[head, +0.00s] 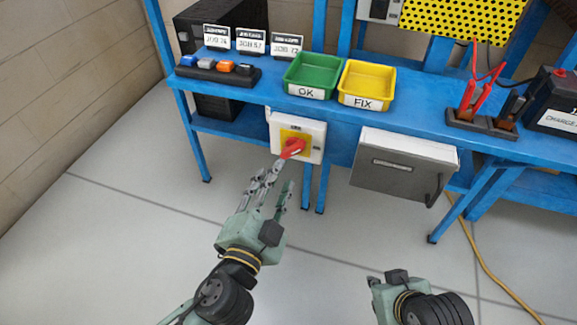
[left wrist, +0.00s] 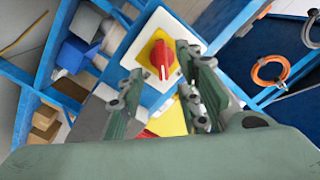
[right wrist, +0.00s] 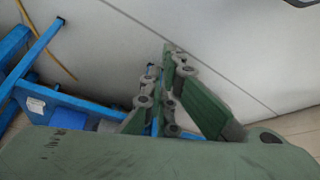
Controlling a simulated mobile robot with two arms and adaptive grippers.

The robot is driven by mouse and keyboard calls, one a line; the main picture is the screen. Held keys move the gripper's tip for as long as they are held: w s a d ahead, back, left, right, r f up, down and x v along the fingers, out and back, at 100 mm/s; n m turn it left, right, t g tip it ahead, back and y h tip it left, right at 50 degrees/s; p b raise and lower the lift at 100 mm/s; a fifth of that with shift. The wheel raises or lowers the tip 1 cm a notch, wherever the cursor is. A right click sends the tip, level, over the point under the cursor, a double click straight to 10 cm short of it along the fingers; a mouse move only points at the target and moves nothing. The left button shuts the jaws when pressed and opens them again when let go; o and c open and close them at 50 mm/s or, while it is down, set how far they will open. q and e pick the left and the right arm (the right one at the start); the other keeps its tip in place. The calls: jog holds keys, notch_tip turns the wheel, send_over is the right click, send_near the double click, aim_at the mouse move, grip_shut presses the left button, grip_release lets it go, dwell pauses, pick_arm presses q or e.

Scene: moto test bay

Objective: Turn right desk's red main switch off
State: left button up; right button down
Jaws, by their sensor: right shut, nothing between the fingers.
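The red rotary main switch (head: 293,147) sits on a yellow plate in a white box (head: 312,129) on the front of the blue desk. In the left wrist view the red knob (left wrist: 162,57) shows ahead, between and beyond the fingertips. My left gripper (head: 275,176) is open and empty, its fingers pointing at the switch from below. I cannot tell whether a fingertip touches the knob. My right gripper shows in the right wrist view (right wrist: 169,58), shut and empty over the floor; in the head view its fingers are hidden.
A grey drawer box (head: 400,170) hangs right of the switch. Green (head: 313,72) and yellow (head: 367,84) trays stand on the blue desk (head: 425,113) above. A yellow cable (head: 484,262) lies on the right floor. The floor before the desk is otherwise clear.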

aim_at(290, 154)
pick_arm(q)
jog(key=x, duration=0.7)
jog(key=shift+w+d+r, duration=0.25)
jog(key=shift+r, duration=0.05)
jog(key=shift+c, duration=0.4)
jog(key=shift+a+r, duration=0.1)
grip_shut()
